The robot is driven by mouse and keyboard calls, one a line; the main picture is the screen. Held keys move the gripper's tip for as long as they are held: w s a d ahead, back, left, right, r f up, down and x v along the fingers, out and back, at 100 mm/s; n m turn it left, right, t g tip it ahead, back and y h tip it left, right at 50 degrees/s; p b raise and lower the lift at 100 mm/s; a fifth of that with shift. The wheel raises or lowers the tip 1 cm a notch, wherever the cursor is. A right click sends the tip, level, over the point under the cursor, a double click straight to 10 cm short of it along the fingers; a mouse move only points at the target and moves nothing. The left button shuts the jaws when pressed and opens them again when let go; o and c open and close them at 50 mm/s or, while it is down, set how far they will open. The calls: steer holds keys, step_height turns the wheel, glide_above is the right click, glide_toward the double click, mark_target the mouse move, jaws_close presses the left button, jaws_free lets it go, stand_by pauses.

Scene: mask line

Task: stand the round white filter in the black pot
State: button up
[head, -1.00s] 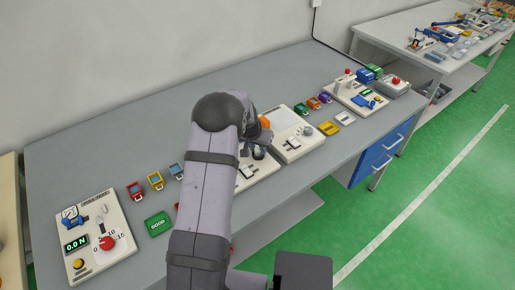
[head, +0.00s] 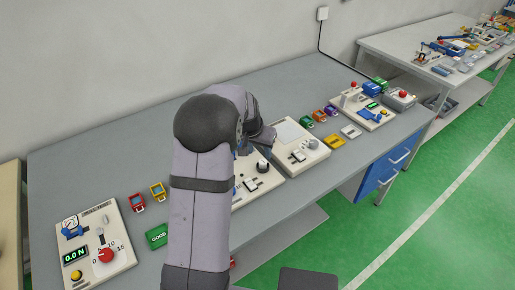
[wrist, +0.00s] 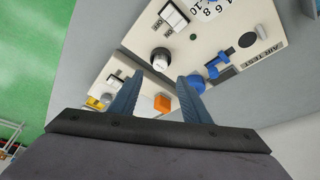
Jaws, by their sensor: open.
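My gripper (wrist: 158,97) is open and empty, its two blue-grey fingers spread above the air test panel (wrist: 285,22). On this panel, just beyond the fingertips, is a round piece (wrist: 160,58) with a pale top and a black side; it also shows in the head view (head: 263,166). I cannot tell whether it is the white filter, the black pot or both together. A flat black round spot (wrist: 248,40) lies farther right on the panel. In the head view my arm hides the gripper and part of the panel.
A blue clamp (wrist: 212,68) and a white rocker switch (wrist: 173,16) stand on the same panel. An orange block (wrist: 161,103) shows between the fingers, beside the neighbouring panel. A force panel (head: 98,243) is at the left of the grey bench (head: 120,150).

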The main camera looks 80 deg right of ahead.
steer(key=shift+v, duration=1.55)
steer(key=w+a+n+t, duration=0.1)
steer(key=w+a+n, duration=0.1)
steer(key=w+a, duration=0.35)
steer(key=w+a+n, duration=0.2)
steer(key=w+a, duration=0.1)
steer(key=w, duration=0.6)
steer(key=w+a+f+n+t+y, duration=0.1)
steer(key=w+a+n, duration=0.2)
steer(key=w+a, duration=0.4)
steer(key=w+a+n+y, duration=0.15)
steer(key=w+a, duration=0.25)
steer(key=a, duration=0.5)
steer(key=w+a+f+n+y, duration=0.15)
steer(key=a+n, duration=0.45)
steer(key=a, duration=1)
steer(key=s+a+n, duration=0.2)
steer(key=s+a, duration=0.1)
steer(key=a, duration=0.3)
steer(key=s+a+f+n+g, duration=0.1)
steer(key=s+a+n, duration=0.1)
steer(key=a, duration=0.4)
steer(key=shift+s+a+f+n, duration=0.2)
steer(key=shift+s+a+n, duration=0.2)
steer(key=shift+n, duration=0.45)
